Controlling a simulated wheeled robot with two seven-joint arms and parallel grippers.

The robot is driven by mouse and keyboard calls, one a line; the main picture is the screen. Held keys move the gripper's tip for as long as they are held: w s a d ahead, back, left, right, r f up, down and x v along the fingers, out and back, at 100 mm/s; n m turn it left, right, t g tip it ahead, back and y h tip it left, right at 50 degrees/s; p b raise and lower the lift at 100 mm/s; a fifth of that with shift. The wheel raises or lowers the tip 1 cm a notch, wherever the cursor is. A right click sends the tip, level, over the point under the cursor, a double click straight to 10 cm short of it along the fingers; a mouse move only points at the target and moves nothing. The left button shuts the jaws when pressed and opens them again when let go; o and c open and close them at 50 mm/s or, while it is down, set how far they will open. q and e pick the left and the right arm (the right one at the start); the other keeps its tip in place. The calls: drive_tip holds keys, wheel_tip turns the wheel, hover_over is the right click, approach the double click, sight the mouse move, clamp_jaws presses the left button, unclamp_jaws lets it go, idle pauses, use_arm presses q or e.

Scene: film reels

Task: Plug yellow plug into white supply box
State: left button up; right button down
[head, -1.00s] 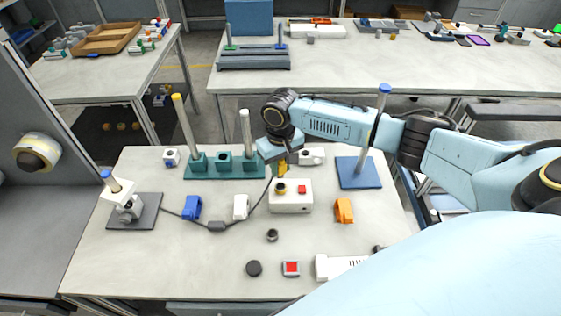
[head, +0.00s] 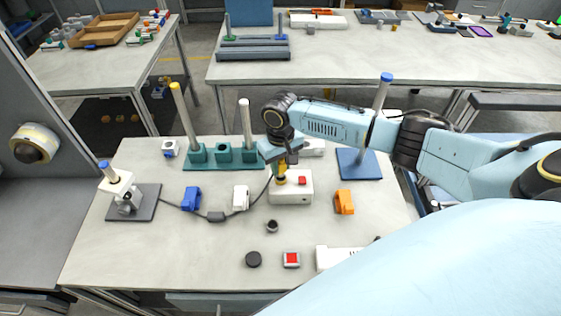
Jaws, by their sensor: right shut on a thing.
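The white supply box (head: 291,195) with a red button stands on the table right of centre. My right gripper (head: 282,164) is above the back left part of the box, pointing down, and is shut on the yellow plug (head: 282,173). The plug is upright over the dark socket ring (head: 280,181) on the box top. Its lower end appears to touch the ring; I cannot tell how deep it sits. A black cable (head: 262,192) runs from the plug down left to a dark inline block (head: 216,216). My left gripper does not show.
A white device on a grey base (head: 148,205) stands at the left. A teal rack with posts (head: 222,164) is behind, and a blue base with a post (head: 357,171) is right. Blue (head: 191,199), white (head: 241,197) and orange (head: 344,202) blocks flank the box. The front left table is clear.

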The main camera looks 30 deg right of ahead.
drive_tip(key=shift+s+f+b, duration=0.1)
drive_tip(key=shift+f+b, duration=0.25)
drive_tip(key=shift+f, duration=0.95)
drive_tip(key=c, duration=1.1)
unclamp_jaws()
drive_tip(key=shift+r, duration=0.15)
wheel_tip(320, 180, up, 13)
drive_tip(key=shift+r+p, duration=0.1)
drive_tip(key=shift+p, duration=0.35)
